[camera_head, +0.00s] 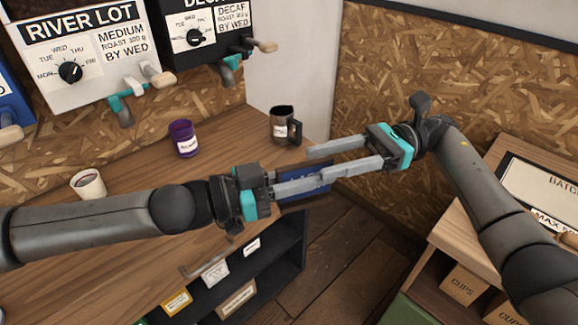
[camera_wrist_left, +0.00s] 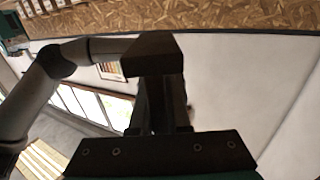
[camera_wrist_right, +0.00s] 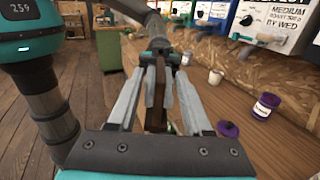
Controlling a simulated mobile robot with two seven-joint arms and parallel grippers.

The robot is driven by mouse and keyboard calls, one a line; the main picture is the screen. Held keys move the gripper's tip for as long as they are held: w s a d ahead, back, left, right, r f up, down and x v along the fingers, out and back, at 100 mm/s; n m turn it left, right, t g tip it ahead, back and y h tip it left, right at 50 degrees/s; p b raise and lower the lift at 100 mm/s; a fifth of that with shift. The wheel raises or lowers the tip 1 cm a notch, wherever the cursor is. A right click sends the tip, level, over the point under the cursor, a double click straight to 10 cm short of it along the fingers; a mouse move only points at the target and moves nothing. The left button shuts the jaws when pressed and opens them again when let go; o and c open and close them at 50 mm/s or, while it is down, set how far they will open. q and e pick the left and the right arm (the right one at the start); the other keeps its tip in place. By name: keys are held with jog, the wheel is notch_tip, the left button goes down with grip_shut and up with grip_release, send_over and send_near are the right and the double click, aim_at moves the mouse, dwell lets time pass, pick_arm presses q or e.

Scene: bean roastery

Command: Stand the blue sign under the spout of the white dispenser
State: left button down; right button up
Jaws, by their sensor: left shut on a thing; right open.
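The blue sign (camera_head: 306,183) is in my left gripper (camera_head: 322,180), which is shut on it above the table's right end. Fingers hide much of its face. My right gripper (camera_head: 312,162) is open, its fingertips close to the sign and left gripper. In the right wrist view a brown upright piece, probably the sign edge-on (camera_wrist_right: 156,92), shows between the right fingers (camera_wrist_right: 161,80); contact is unclear. The white dispenser (camera_head: 105,72), labelled RIVER LOT, is on the wall at upper left. Its spout (camera_head: 122,112) has a teal part and hangs over the table.
On the wooden table (camera_head: 135,163) stand a white cup (camera_head: 88,185), a purple jar (camera_head: 183,138) and a dark metal mug (camera_head: 284,125). A purple lid (camera_wrist_right: 228,129) lies near the jar. A black dispenser (camera_head: 205,35) is right of the white one. Shelves stand at right.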

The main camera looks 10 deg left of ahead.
aim_at(276, 172)
jog(key=x, duration=0.7)
jog(key=shift+s+a, duration=0.1)
jog(key=shift+a, duration=0.05)
grip_shut()
dwell(0.4)
pick_arm(q)
jog(key=c, duration=0.8)
grip_release()
